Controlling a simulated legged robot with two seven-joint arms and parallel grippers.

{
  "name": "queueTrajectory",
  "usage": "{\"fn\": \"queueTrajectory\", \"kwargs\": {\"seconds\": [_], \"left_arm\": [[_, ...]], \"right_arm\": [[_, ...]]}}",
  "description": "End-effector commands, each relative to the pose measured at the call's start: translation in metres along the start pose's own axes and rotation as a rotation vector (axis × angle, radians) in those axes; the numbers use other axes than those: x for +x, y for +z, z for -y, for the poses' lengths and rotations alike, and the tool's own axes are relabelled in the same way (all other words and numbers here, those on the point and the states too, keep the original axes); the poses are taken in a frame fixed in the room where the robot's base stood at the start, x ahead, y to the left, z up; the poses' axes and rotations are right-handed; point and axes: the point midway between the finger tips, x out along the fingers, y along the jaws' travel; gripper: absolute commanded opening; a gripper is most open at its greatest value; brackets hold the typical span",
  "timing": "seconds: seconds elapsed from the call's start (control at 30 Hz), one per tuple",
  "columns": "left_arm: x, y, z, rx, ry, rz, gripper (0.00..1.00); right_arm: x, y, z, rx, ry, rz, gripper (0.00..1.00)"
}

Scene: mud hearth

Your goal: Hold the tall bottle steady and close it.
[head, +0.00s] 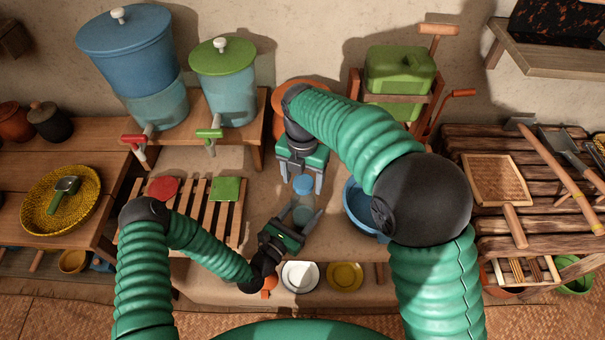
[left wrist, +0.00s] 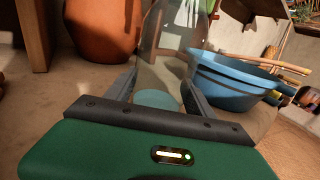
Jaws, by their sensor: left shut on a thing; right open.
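The tall clear bottle (head: 302,215) stands upright on the low ledge, and it also shows in the left wrist view (left wrist: 165,65) with a pale blue base. My left gripper (head: 300,218) is shut on the bottle's body, one finger on each side. A round blue cap (head: 303,184) is at the bottle's top end, between the fingers of my right gripper (head: 305,187). My right gripper is open, pointing down from above. I cannot tell whether the cap sits on the neck or just above it. The neck is hard to make out.
A blue basin (head: 361,207) stands close to the right of the bottle. A slatted rack (head: 190,204) with a red and a green piece lies to the left. White (head: 300,277) and yellow (head: 344,275) plates lie below in front. Water dispensers (head: 226,85) stand at the back left.

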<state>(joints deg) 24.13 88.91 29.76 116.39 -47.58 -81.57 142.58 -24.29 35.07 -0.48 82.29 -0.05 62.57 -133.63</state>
Motion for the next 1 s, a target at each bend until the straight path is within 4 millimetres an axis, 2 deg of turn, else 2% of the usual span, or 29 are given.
{"fn": "queueTrajectory", "kwargs": {"seconds": [0.1,0.6,0.73,0.83,1.0], "left_arm": [[0.0,-0.0001,0.0,0.0,0.0,0.0,0.0],[0.0,-0.0001,0.0004,0.001,-0.001,0.0,0.0],[0.0,-0.0001,0.0006,0.001,-0.002,0.0,0.0],[0.0,-0.0001,0.0007,0.001,-0.002,0.0,0.0],[0.0,-0.0001,0.001,0.001,-0.003,0.0,0.0]], "right_arm": [[-0.0001,0.0,0.0,0.0,0.0,0.0,0.66],[-0.0005,-0.0001,-0.0005,0.0,0.001,0.0,0.0],[-0.0005,-0.0001,-0.0007,0.022,0.002,0.0,0.0],[-0.0006,-0.0002,-0.001,0.146,0.002,0.0,0.0],[-0.0003,-0.0003,-0.0015,0.624,0.002,0.0,0.0]]}}
